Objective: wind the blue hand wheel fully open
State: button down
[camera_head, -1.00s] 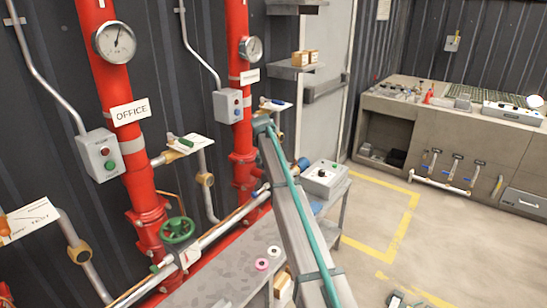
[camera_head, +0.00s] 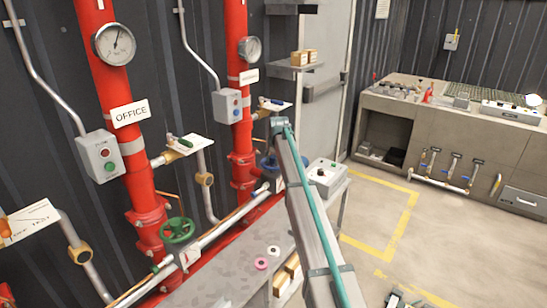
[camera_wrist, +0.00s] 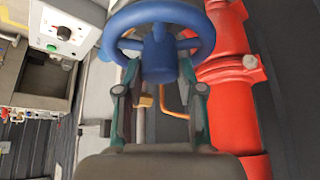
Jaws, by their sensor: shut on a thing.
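The blue hand wheel shows large at the top of the wrist view (camera_wrist: 203,30), with its rim and thick blue hub facing me. My gripper (camera_wrist: 157,72) has one finger on each side of the blue hub and is shut on the wheel. The exact finger contact is partly hidden. In the head view part of the blue wheel (camera_head: 267,164) shows just left of my arm, by the second red pipe. My arm hides the rest of it and the gripper there.
A green hand wheel (camera_head: 178,230) sits on the nearer red pipe (camera_head: 140,185). A grey control box (camera_head: 326,174) stands on the bench right of my arm. A red pipe (camera_wrist: 230,100) runs close on the right in the wrist view. Floor to the right is mostly clear.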

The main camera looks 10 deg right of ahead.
jog(key=n+y, duration=0.1)
jog(key=n, duration=0.1)
jog(key=n+y, duration=0.1)
jog(key=n, duration=0.1)
jog(key=n+g+y, duration=0.1)
jog(key=n, duration=0.1)
jog(key=shift+w+d, duration=0.15)
jog(key=shift+d, duration=0.1)
jog(key=shift+a+n+y, duration=0.1)
jog(key=shift+n+y, duration=0.2)
jog(key=shift+n, duration=0.6)
jog(key=shift+n+g+y+b, duration=0.3)
jog(key=shift+n+g+b, duration=0.1)
jog(key=shift+n, duration=0.2)
jog(key=n, duration=0.1)
jog(key=n+g, duration=0.1)
jog(key=n+y, duration=0.1)
jog(key=shift+w+n+g+b, duration=0.25)
jog(key=shift+n+g+b, duration=0.15)
jog(key=n, duration=0.1)
jog(key=n+g, duration=0.1)
jog(key=n, duration=0.1)
jog(key=shift+s+y, duration=0.2)
jog(key=shift+y, duration=0.1)
